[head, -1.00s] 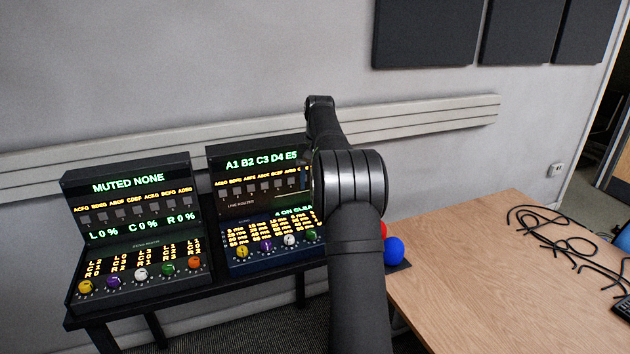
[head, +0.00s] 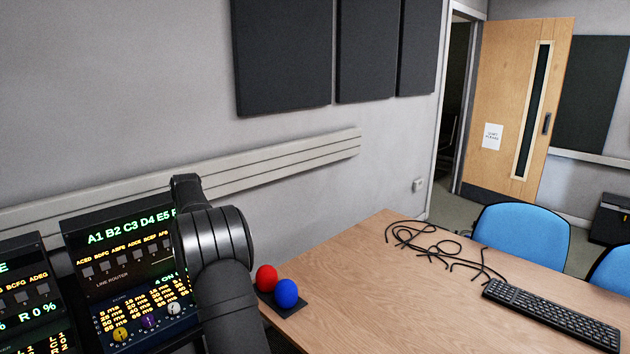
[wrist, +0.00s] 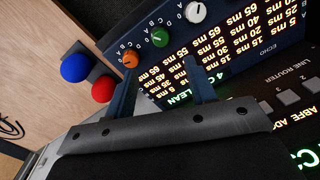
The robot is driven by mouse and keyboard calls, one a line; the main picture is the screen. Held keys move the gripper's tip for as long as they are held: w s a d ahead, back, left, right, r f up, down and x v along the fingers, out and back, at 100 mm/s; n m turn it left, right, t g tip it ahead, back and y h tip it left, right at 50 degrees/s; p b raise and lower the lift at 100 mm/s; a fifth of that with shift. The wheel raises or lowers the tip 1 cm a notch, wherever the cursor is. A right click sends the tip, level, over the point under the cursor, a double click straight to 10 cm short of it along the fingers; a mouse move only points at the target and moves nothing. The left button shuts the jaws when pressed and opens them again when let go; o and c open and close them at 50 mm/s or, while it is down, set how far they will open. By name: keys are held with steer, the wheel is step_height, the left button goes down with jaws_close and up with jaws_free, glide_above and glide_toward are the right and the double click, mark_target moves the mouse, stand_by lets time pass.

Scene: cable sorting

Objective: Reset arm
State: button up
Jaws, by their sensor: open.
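My arm rises from the bottom of the head view in front of the line router console (head: 112,289), and it hides that console's right part. My gripper is hidden behind the arm there. In the wrist view my gripper (wrist: 161,86) is open and empty, its two fingers apart over the echo panel's printed rows and knobs. An orange knob (wrist: 131,61) and a green knob (wrist: 160,37) show just beyond the fingers. I cannot tell how far the fingertips are from the panel.
A red ball (head: 266,278) and a blue ball (head: 287,293) sit on a dark base at the wooden table's (head: 350,290) left corner, close to my arm. Black cables (head: 412,238) and a keyboard (head: 550,312) lie on the table. Blue chairs (head: 520,230) stand behind. The table's near middle is clear.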

steer(key=f, duration=1.1)
steer(key=shift+s+a+f, duration=0.15)
steer(key=shift+a+f, duration=0.1)
steer(key=shift+a, duration=0.05)
steer(key=shift+r, duration=0.15)
step_height(320, 180, up, 17)
step_height(320, 180, down, 18)
steer(key=shift+r, duration=0.2)
steer(key=shift+r+n, duration=0.15)
steer(key=shift+n, duration=0.55)
steer(key=n, duration=0.5)
steer(key=shift+n, duration=0.3)
step_height(320, 180, up, 13)
steer(key=shift+w+d, duration=0.2)
steer(key=shift+w, duration=0.2)
steer(key=shift+r, duration=0.1)
